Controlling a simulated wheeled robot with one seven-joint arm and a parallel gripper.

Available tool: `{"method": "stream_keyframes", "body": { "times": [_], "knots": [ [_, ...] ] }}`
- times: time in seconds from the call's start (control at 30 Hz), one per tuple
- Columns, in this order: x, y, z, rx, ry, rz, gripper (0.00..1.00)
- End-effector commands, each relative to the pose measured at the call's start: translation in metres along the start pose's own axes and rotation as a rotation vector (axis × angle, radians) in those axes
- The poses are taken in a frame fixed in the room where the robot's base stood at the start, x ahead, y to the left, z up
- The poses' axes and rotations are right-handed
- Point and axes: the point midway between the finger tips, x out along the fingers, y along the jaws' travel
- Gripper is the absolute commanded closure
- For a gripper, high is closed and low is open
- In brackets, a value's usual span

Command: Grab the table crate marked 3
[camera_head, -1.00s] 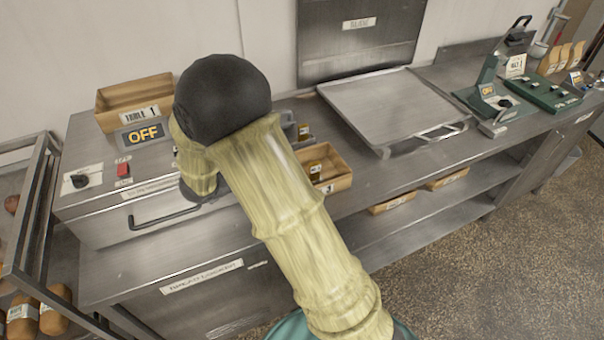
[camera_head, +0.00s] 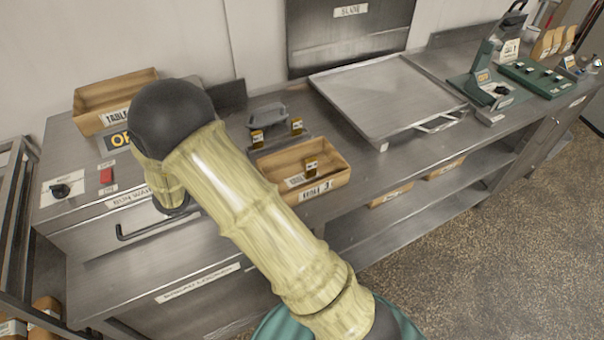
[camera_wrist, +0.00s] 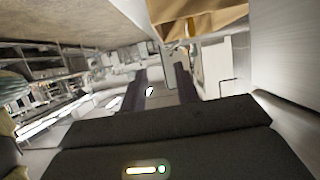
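A wooden open crate (camera_head: 338,180) stands on the steel counter in the head view, right of my arm. Its front label ends in a 3; the word before it is hard to read. A small dark holder with a brass-coloured tag shows inside it. My arm covers the crate's lower left edge. My gripper (camera_wrist: 160,88) shows in the wrist view as two dark fingers, apart, with nothing visible between them. In the head view the gripper is hidden behind my arm. A tan surface (camera_wrist: 195,18) hangs at the wrist view's top; I cannot tell which object it is.
Another wooden crate (camera_head: 100,101), labelled as a table crate, stands at the back left. A grey device (camera_head: 268,113) with brass-tagged holders sits behind the 3 crate. A steel tray (camera_head: 385,95) lies to the right. More crates (camera_head: 390,195) sit on the shelf below.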

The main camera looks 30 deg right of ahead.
Motion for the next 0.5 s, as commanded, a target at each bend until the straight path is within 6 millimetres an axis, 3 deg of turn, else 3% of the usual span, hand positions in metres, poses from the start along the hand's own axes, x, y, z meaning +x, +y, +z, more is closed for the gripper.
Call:
{"method": "stream_keyframes", "body": {
  "times": [0.5],
  "knots": [
    [0.091,0.001,-0.002,-0.002,0.002,0.005,0.69]
  ]
}}
